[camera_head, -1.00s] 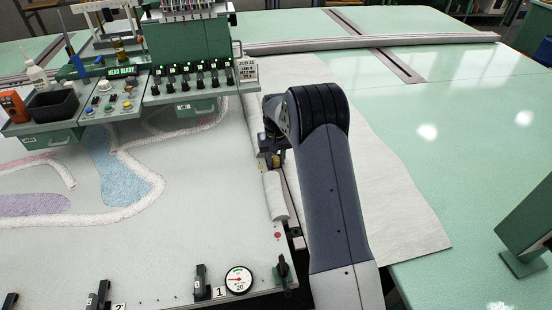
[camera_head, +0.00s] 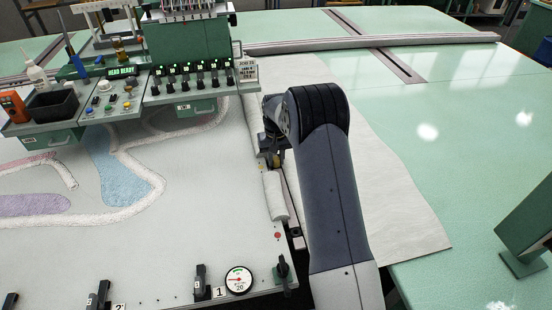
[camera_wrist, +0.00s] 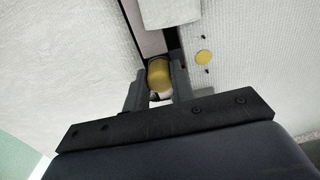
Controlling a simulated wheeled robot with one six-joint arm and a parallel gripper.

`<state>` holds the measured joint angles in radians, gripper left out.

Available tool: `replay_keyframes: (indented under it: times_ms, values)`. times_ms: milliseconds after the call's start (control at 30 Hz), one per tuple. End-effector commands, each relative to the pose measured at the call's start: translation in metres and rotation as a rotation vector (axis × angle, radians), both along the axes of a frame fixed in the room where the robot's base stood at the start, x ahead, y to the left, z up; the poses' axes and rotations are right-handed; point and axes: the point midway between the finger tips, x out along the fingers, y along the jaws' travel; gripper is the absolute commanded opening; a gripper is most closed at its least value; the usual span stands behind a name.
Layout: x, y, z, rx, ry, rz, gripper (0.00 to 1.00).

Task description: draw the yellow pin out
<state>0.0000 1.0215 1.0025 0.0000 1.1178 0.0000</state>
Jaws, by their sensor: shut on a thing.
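The yellow pin (camera_wrist: 159,75) shows in the wrist view as a rounded yellow head between the two fingers of my gripper (camera_wrist: 160,80). The fingers are shut on it from both sides. Its lower part is hidden, so I cannot tell how deep it sits. In the head view my gripper (camera_head: 274,158) is at the right edge of the white tufting bed, beside a white roll, mostly covered by my arm. A bit of yellow (camera_head: 276,161) shows there by the gripper.
A flat yellow disc (camera_wrist: 203,57) lies on the white surface right of the pin. The white roll (camera_head: 275,196) lies just in front of the gripper. A round gauge (camera_head: 238,280) and black clamps line the front edge. The green control console (camera_head: 190,80) stands at back left.

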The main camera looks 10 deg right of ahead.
Motion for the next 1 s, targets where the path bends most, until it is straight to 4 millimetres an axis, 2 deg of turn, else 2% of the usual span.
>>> replay_keyframes:
  times_ms: [1000]
  values:
    - [0.0, 0.0, 0.031, 0.0, 0.0, 0.0, 0.0]
